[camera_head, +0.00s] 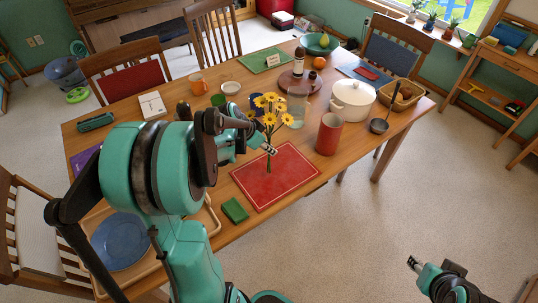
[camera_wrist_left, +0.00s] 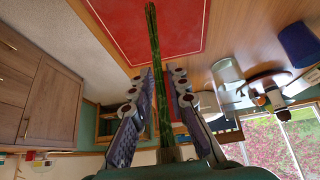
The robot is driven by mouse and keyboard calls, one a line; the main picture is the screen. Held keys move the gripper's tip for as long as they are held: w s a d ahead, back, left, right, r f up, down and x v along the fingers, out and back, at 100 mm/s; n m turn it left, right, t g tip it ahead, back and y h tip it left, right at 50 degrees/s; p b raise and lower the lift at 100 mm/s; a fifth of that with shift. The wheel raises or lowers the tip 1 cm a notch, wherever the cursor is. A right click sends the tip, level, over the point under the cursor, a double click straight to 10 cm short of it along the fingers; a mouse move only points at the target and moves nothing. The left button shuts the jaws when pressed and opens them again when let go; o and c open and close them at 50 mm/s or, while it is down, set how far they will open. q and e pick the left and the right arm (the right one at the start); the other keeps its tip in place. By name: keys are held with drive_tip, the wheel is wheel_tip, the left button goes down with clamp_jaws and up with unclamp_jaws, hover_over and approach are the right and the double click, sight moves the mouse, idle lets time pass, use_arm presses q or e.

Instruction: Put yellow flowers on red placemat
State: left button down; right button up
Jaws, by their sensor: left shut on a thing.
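The yellow flowers (camera_head: 270,101) are a bunch with green stems, held upright over the red placemat (camera_head: 288,188). My left gripper (camera_head: 268,149) is shut on the stems. In the left wrist view, the green stems (camera_wrist_left: 154,60) run between the two fingers, with the red placemat (camera_wrist_left: 185,30) beyond their lower ends. The stem ends overlap the placemat's back-left part in the head view; I cannot tell whether they touch it. The blooms are outside the wrist view. My right gripper (camera_head: 414,263) is low at the right, away from the table; its jaws are too small to read.
A red cylinder (camera_head: 329,134) stands by the placemat's back-right corner. A clear glass (camera_head: 297,110) stands behind the flowers, with a white pot (camera_head: 351,99) to its right. A small green box (camera_head: 235,210) lies off the placemat's left edge. The placemat's surface looks bare.

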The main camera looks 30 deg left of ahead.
use_arm(q)
drive_tip(key=shift+f+b, duration=0.35)
drive_tip(key=shift+f, duration=0.85)
drive_tip(key=shift+f, duration=0.2)
drive_tip(key=c, duration=1.5)
unclamp_jaws()
drive_tip(key=shift+r, duration=0.1)
